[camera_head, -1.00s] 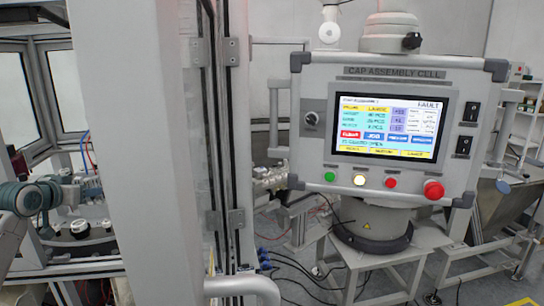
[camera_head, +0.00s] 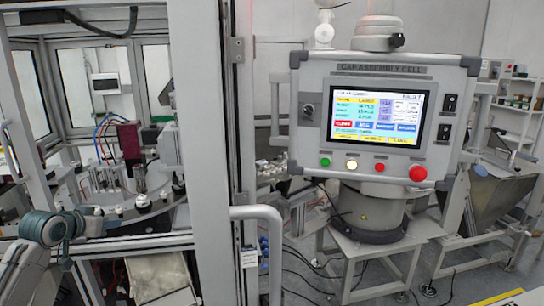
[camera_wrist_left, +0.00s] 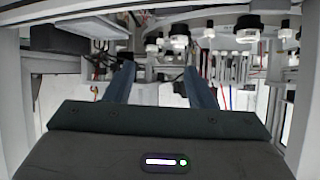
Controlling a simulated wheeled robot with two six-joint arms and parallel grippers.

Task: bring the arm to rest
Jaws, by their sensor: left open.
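My left arm comes in at the lower left of the head view, with a grey and teal wrist. My left gripper (camera_head: 97,222) is at the front left of the cell, by the edge of the machine table. In the left wrist view my left gripper (camera_wrist_left: 160,82) shows two dark blue fingers spread apart, with nothing held between them. The fingers point into the cell, toward machine parts. Exact contact with anything near the fingertips cannot be told. My right gripper is not in view.
The control panel (camera_head: 377,118) shows FAULT on its screen. A grey door frame (camera_head: 212,150) and its handle (camera_head: 262,215) stand right of the arm. Inside the cell is a round table (camera_head: 145,212) with white-capped parts. Cables lie on the floor below the panel.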

